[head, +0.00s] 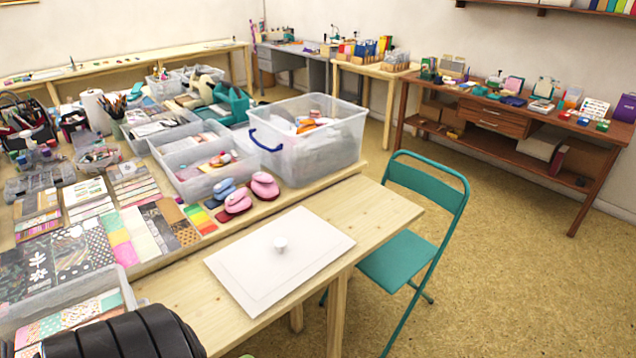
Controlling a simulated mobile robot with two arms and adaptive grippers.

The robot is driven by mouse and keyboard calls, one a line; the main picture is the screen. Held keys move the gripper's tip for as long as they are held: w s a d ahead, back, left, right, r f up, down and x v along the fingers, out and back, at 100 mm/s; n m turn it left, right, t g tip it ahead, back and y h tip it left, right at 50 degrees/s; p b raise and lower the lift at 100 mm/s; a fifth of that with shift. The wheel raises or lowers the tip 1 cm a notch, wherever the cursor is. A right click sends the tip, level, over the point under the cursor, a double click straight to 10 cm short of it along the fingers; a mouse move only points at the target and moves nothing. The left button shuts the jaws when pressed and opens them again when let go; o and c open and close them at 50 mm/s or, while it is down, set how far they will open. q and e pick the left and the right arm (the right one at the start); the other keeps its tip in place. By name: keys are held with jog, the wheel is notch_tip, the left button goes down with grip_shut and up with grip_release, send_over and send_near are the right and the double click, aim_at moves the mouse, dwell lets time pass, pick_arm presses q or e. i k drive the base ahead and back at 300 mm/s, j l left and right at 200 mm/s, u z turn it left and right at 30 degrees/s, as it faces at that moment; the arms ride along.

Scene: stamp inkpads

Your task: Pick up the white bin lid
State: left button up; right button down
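The white bin lid (310,245) lies flat on the bare wooden table (385,203), near its front right corner. It is a rectangular panel with a raised inner area and a small round white knob in the middle. Nothing lies on it. Neither of my grippers shows in the head view. A black, ribbed, rounded shape fills the bottom left corner; I cannot tell which part it is.
A large clear bin (308,150) with a blue handle stands open behind the lid, full of items. Pink and blue inkpads (238,202) sit left of it. Several paper pads and trays crowd the left. A teal folding chair (405,250) stands close on the right.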

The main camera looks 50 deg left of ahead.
aim_at(260, 269)
jog(key=i+u, duration=0.4)
jog(key=i+l+u, duration=0.2)
jog(key=u, duration=0.2)
jog(key=i+l+u, duration=0.25)
jog(key=u, duration=0.15)
jog(key=i+l+u, duration=0.4)
jog(key=k+j, duration=0.05)
jog(key=k, duration=0.05)
